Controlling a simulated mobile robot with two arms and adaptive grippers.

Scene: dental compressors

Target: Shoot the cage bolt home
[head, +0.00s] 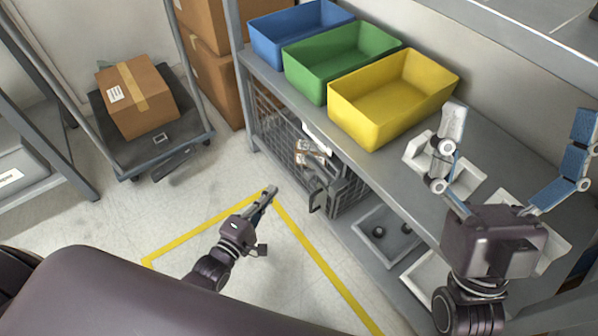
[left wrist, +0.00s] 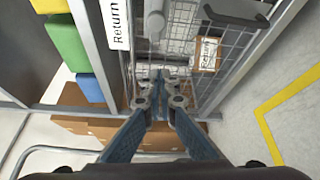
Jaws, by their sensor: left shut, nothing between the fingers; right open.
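The wire-mesh cage (head: 272,122) stands under the bench. A grey handle-like fitting (head: 318,199) shows at its front. The left wrist view shows the mesh (left wrist: 228,50), a dark grey fitting (left wrist: 237,12) and a pale metal fitting (left wrist: 155,20) close beyond the fingertips. I cannot tell which part is the bolt or how far it is shot. My left gripper (head: 268,194) is shut and empty, low in front of the cage; its fingertips (left wrist: 158,76) point at the mesh, contact unclear. My right gripper (head: 515,140) is open and empty over the bench's right part.
Blue (head: 298,32), green (head: 342,60) and yellow bins (head: 392,98) stand on the grey bench (head: 385,180). White trays lie right of them, near my right gripper. A carton (head: 137,96) sits on a trolley at left. The floor inside the yellow line (head: 325,268) is clear.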

